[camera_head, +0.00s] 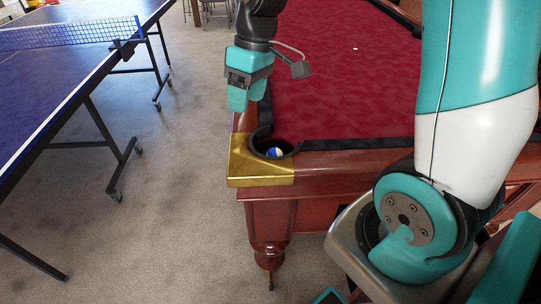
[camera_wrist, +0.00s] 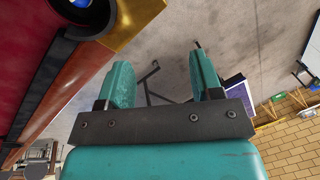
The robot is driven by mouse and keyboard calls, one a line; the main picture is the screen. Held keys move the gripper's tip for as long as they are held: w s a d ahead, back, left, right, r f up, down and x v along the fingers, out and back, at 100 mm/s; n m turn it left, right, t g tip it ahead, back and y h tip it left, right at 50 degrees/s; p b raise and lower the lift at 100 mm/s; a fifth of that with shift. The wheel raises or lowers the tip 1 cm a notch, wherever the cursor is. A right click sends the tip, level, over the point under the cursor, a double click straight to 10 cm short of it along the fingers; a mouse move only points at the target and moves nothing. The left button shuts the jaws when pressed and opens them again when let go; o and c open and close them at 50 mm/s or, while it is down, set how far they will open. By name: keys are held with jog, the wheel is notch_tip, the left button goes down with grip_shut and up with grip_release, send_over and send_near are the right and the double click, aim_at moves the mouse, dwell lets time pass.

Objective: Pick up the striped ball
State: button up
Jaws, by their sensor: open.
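The striped ball (camera_head: 274,153), blue and white, sits down in the corner pocket (camera_head: 284,144) of the red-topped pool table. The pocket rim hides part of it. In the wrist view the ball (camera_wrist: 82,3) shows only as a blue and white bit at the top left edge. My gripper (camera_head: 248,96) hangs above and a little left of the pocket, apart from the ball. The wrist view shows its two teal fingers (camera_wrist: 161,75) spread with nothing between them.
The pool table (camera_head: 335,95) has a brass corner (camera_head: 262,171) and raised wooden rails around the pocket. A blue ping-pong table (camera_head: 55,75) stands at the left. Bare grey floor (camera_head: 165,215) lies between the tables.

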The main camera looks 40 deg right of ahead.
send_near(275, 149)
jog(key=shift+m+g+h, duration=0.3)
jog(key=shift+m+g, duration=0.1)
jog(key=shift+m, duration=0.1)
jog(key=f, duration=0.2)
jog(key=a+f, duration=0.1)
jog(key=f+p, duration=0.1)
jog(key=f, duration=0.1)
jog(key=shift+w+a+f, duration=0.15)
jog(key=shift+w+f, duration=0.15)
jog(key=shift+w, duration=0.05)
jog(key=shift+s+a+f+p, duration=0.1)
jog(key=shift+a+f+p, duration=0.1)
jog(key=shift+f, duration=0.7)
jog(key=shift+s+a+f+p, duration=0.1)
jog(key=shift+a+f+p, duration=0.1)
jog(key=shift+f, duration=0.75)
jog(key=shift+s+a+f+p, duration=0.1)
jog(key=shift+a+f+p, duration=0.05)
jog(key=shift+f, duration=0.75)
jog(key=c, duration=0.6)
